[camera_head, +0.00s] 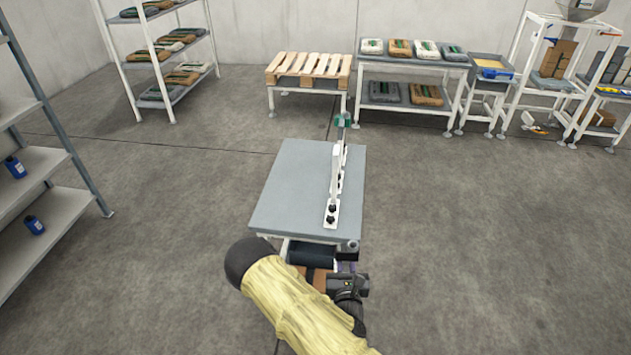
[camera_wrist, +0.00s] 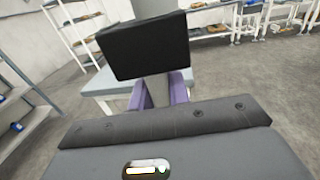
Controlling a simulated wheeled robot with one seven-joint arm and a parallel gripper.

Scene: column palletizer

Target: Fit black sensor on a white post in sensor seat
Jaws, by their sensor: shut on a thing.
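The black sensor (camera_wrist: 145,46) is a dark box in the wrist view, in front of my gripper (camera_wrist: 160,92). A pale post (camera_wrist: 158,89) shows below the box between purple fingertips, and the gripper is shut on it. In the head view the small black sensor (camera_head: 347,254) sits just off the near right corner of the grey table (camera_head: 290,190). A white bracket (camera_head: 331,214) with black knobs stands on the table's right side, with a white upright and a green part at its far end. I cannot tell which part is the sensor seat.
A pallet (camera_head: 308,66) on a stand and a bench with bags (camera_head: 412,60) stand at the back. Shelves stand at the left (camera_head: 40,160) and back left (camera_head: 150,50). The table's left half and the floor around it are clear.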

